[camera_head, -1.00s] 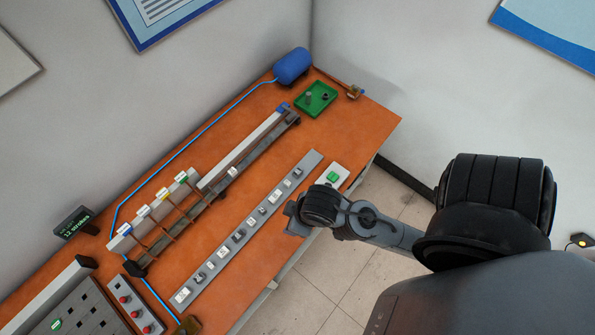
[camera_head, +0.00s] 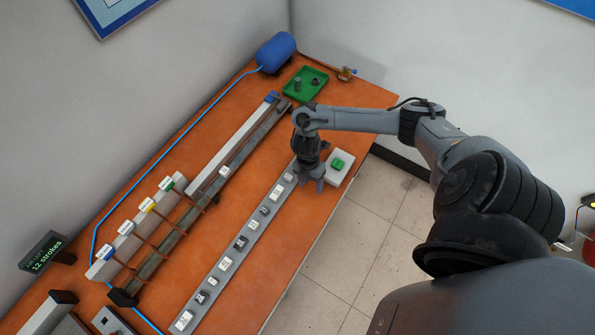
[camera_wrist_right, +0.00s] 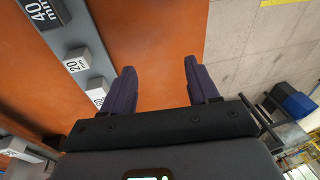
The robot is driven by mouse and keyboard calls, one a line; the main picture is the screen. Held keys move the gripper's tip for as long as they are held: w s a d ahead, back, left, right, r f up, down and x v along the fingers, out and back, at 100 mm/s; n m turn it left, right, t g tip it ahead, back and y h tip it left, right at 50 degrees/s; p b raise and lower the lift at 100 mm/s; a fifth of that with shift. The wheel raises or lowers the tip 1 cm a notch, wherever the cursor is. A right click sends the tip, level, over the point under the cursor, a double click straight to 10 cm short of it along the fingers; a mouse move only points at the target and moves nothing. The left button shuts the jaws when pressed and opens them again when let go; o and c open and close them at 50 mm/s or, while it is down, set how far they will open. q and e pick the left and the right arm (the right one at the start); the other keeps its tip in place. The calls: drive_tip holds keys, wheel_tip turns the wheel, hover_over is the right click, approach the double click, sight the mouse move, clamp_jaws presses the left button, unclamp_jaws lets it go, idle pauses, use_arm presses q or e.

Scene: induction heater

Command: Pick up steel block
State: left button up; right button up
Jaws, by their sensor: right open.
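Several small labelled grey and white blocks stand along a long grey strip (camera_head: 232,250); I cannot tell which is the steel block. Among them are a dark grey block (camera_head: 241,243) and a pale block (camera_head: 184,319) at the near end. In the right wrist view, a "40 mm" block (camera_wrist_right: 40,9) and a "20" block (camera_wrist_right: 77,64) show at left. My right gripper (camera_head: 312,184) points down beside the strip's far end. In the wrist view it is open (camera_wrist_right: 164,88), with bare orange table between its fingers. My left gripper is not in view.
A white box with a green button (camera_head: 338,165) stands just right of my right gripper. A green tray (camera_head: 305,90) with small grey parts and a blue tank (camera_head: 276,50) are at the back. A long dark rail (camera_head: 190,220) with coloured flags runs left of the strip.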

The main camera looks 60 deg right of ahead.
drive_tip(key=w+d+r+t+h+b, duration=0.1)
drive_tip(key=w+d+r+t+b, duration=0.1)
drive_tip(key=w+d+r, duration=0.5)
drive_tip(key=shift+m, duration=0.3)
drive_tip(key=f, duration=0.2)
drive_tip(key=w+f, duration=0.1)
drive_tip(key=f, duration=0.1)
drive_tip(key=w+d+f+b, duration=0.1)
drive_tip(key=f, duration=0.1)
drive_tip(key=shift+d+f, duration=0.1)
drive_tip(key=shift+f, duration=0.3)
drive_tip(key=shift+a+f, duration=0.15)
drive_tip(key=shift+f, duration=1.05)
drive_tip(key=shift+a+f, duration=0.1)
drive_tip(key=shift+f, duration=1.05)
drive_tip(key=shift+w+d+f, duration=0.1)
drive_tip(key=shift+f, duration=0.35)
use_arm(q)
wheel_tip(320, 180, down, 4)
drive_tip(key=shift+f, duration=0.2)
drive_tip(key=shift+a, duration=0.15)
use_arm(e)
clamp_jaws()
